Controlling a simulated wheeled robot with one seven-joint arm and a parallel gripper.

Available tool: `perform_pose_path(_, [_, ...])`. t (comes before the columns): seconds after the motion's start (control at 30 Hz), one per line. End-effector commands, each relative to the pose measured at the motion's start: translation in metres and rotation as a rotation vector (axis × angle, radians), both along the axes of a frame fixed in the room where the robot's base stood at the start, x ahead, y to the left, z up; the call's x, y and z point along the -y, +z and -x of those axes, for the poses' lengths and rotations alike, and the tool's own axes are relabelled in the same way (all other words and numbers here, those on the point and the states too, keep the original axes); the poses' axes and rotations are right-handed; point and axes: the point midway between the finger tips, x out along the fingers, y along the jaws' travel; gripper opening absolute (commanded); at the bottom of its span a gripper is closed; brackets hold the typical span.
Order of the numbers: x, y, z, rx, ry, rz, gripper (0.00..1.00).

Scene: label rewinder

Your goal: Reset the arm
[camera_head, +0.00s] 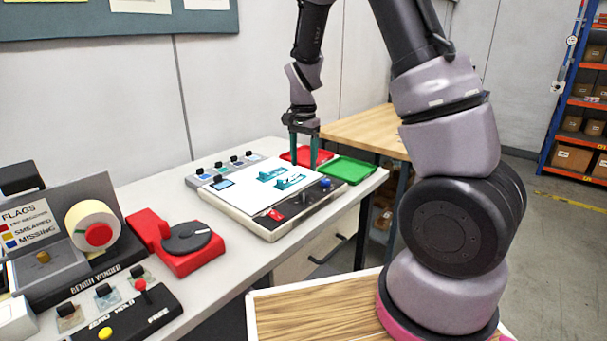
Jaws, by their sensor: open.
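My gripper (303,150) hangs from my arm (430,120) with its two teal fingers pointing down. The fingers are apart and nothing shows between them. The teal markings or parts (285,178) on the panel lie just below and left of the fingers. The fingertips overlap the red tray in the picture, and I cannot tell whether they touch anything.
A red tray (297,152) and a green tray (345,170) sit behind the device. A red base with a dark dial (188,238), a label roll (92,228) and a black control box (130,312) stand at left. A wooden table (362,128) is behind.

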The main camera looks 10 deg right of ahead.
Motion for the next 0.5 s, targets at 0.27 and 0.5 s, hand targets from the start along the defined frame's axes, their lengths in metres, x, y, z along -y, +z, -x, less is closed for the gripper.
perform_pose_path(0.27, [0.0, 0.008, 0.0, 0.0, 0.001, 0.0, 0.67])
perform_pose_path(0.5, [0.001, 0.015, 0.002, 0.008, 0.003, -0.012, 0.67])
